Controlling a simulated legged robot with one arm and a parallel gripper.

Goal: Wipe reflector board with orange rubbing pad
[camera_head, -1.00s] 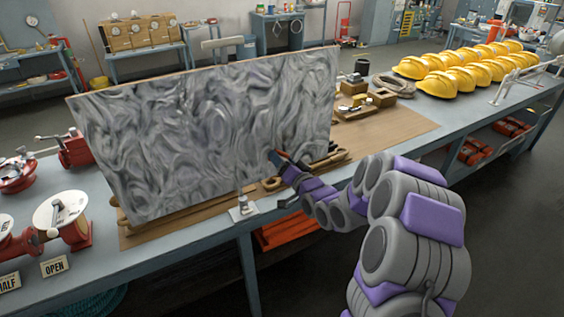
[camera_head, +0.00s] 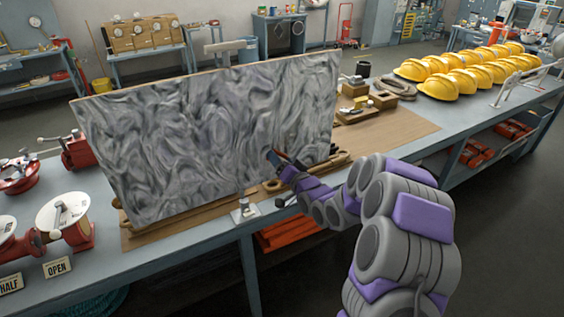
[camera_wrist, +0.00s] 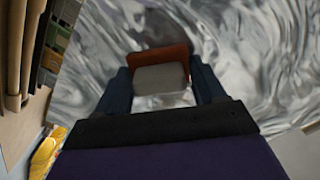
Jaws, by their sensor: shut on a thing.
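The reflector board (camera_head: 200,140) is a large grey panel with a swirled, smeared shine, standing tilted on the workbench; it also fills much of the wrist view (camera_wrist: 240,50). My gripper (camera_head: 273,157) is at the lower right part of the board's face. In the wrist view my gripper (camera_wrist: 161,88) is shut on the orange rubbing pad (camera_wrist: 160,54), which has a grey block on its near side. The pad is at or very near the board; whether it touches I cannot tell. The pad is mostly hidden in the head view.
Yellow helmets (camera_head: 440,78) stand in rows at the bench's right end. Wooden blocks and a coiled rope (camera_head: 396,88) lie right of the board. Red valve fittings and an OPEN sign (camera_head: 58,267) are at the left. A small metal fixture (camera_head: 244,210) sits before the board.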

